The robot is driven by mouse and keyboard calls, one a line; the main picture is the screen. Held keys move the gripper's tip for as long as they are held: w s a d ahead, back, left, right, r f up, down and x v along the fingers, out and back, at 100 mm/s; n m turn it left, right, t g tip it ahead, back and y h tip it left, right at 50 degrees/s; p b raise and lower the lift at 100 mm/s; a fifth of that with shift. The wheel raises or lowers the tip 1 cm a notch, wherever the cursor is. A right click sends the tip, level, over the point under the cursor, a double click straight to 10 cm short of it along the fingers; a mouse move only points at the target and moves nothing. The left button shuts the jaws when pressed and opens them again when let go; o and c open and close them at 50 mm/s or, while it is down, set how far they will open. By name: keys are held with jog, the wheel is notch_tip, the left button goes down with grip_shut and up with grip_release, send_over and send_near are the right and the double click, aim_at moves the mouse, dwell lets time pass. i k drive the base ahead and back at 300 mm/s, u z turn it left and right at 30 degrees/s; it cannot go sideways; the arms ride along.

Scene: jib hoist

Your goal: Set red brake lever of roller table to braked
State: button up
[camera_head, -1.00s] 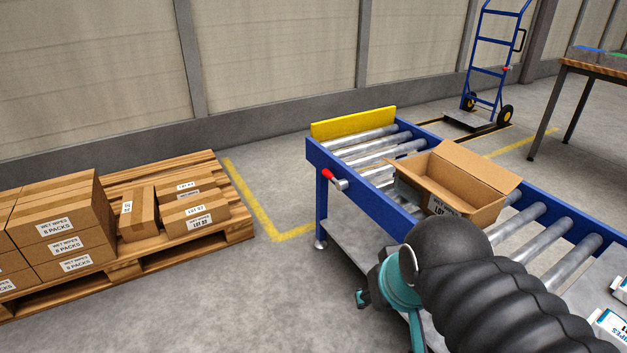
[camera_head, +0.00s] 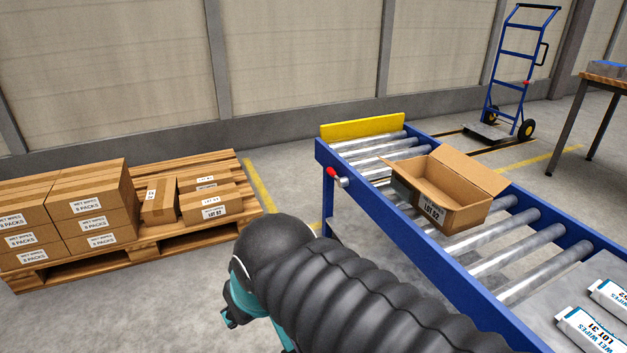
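The roller table (camera_head: 440,266) has a blue frame, metal rollers and a yellow end plate (camera_head: 362,126). Its red brake lever (camera_head: 332,172) sits on the outer side of the blue frame near the far left corner, on a metal pivot. The red grip points to the upper left from the pivot. My arm, in a black ribbed sleeve, crosses the lower middle. The teal part at its end (camera_head: 235,305) is low and left of the table, apart from the lever. My gripper's fingers are not clearly visible, being hidden behind the arm or out of frame.
White wipes packs (camera_head: 585,330) lie on the table at right. A wooden pallet (camera_head: 180,252) with cartons stands at left. A blue hand truck (camera_head: 515,85) is behind. Floor between pallet and table is clear.

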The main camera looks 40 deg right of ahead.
aim_at(343, 182)
jog(key=k, duration=0.45)
jog(key=z, duration=1.1)
jog(key=i, duration=0.5)
